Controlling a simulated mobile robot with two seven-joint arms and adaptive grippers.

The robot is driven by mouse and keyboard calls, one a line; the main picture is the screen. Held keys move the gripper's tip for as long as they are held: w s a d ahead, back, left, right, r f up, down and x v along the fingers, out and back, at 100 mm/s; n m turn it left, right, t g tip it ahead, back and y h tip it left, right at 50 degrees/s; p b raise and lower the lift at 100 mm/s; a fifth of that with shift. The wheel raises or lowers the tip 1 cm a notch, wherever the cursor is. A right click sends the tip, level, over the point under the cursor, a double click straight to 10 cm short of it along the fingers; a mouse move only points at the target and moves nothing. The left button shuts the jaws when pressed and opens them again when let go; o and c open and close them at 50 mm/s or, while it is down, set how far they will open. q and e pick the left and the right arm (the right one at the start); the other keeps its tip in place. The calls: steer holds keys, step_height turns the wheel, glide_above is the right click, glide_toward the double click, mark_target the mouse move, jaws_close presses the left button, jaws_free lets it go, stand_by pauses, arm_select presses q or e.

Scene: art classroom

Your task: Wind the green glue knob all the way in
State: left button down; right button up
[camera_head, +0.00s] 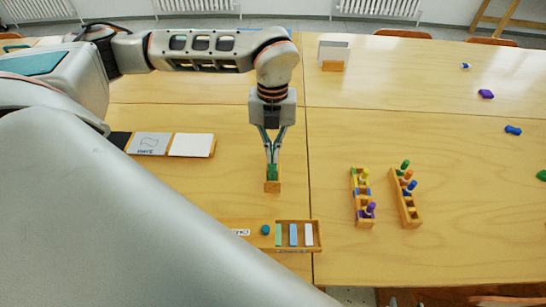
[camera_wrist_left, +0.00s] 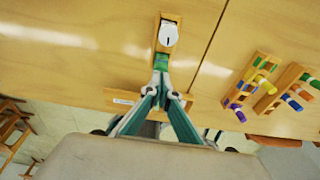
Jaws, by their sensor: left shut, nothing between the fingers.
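A small wooden holder (camera_head: 272,187) stands upright on the table below my left gripper (camera_head: 272,158). A green part (camera_head: 272,172), which looks like the glue knob, shows at its top, right at the fingertips. In the left wrist view the holder (camera_wrist_left: 158,46) carries a white round piece with a dark mark (camera_wrist_left: 169,35), and the green part (camera_wrist_left: 162,62) lies just beyond my left fingertips (camera_wrist_left: 160,76). The fingers are shut with nothing between them. I cannot tell whether the tips touch the green part. My right gripper is not in view.
Two wooden racks with coloured pegs (camera_head: 362,197) (camera_head: 405,203) stand to the right. Cards (camera_head: 190,145) lie to the left. The table between the holder and racks is clear.

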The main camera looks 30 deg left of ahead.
arm_select(q)
steer(key=shift+f, duration=0.45)
steer(key=shift+r, duration=0.2)
steer(key=shift+r, duration=0.35)
stand_by(0.4)
steer(key=c, duration=1.1)
jaws_free()
